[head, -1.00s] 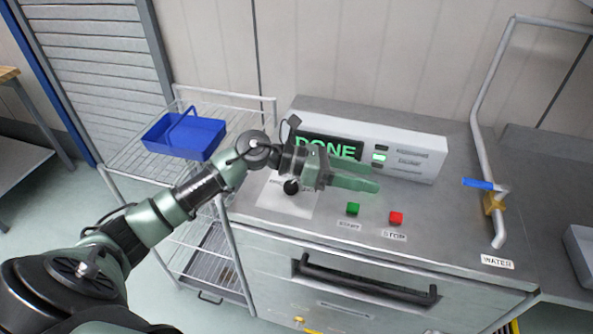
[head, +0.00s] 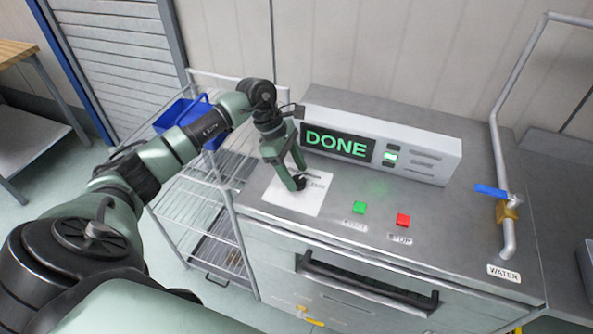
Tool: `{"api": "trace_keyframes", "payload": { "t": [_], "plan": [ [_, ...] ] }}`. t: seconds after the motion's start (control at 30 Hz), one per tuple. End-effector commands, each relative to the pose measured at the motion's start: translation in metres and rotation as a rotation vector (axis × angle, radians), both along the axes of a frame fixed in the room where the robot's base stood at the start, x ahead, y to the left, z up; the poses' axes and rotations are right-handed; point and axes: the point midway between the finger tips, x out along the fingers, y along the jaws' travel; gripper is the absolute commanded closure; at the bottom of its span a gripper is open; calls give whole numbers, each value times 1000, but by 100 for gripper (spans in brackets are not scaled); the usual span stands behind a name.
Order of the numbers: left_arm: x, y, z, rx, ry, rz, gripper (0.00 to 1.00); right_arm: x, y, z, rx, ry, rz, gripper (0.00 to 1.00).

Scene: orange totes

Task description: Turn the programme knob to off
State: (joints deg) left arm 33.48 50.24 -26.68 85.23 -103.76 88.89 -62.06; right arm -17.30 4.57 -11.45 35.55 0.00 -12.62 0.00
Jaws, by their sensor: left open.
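The programme knob (head: 300,183) is a small black knob on a white label plate (head: 309,203) on the grey machine top. My left gripper (head: 298,178) points down over it with its fingers open. One finger reaches down at the knob and partly hides it; I cannot tell whether it touches. The knob's pointer and the plate's markings are too small to read. The machine's display (head: 337,144) reads DONE in green. My right gripper is not in view.
A green button (head: 359,208) and a red STOP button (head: 403,220) sit right of the plate. A black handle (head: 368,283) is on the front. A water pipe with a blue lever (head: 491,191) stands at right. A wire rack with a blue basket (head: 178,113) stands left.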

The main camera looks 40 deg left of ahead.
Motion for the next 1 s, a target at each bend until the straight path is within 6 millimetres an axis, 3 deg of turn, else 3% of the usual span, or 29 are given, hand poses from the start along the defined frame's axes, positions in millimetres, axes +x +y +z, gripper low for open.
{"api": "trace_keyframes", "payload": {
  "t": [0.4, 0.6, 1.0],
  "plan": [
    [1, -5, -11, -1, -1, 0, 42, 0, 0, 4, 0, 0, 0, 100],
    [1, -5, -11, -1, -1, 0, 98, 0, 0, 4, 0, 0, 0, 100],
    [0, -4, -12, 1, -3, 67, 100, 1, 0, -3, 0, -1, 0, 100]
  ]
}}
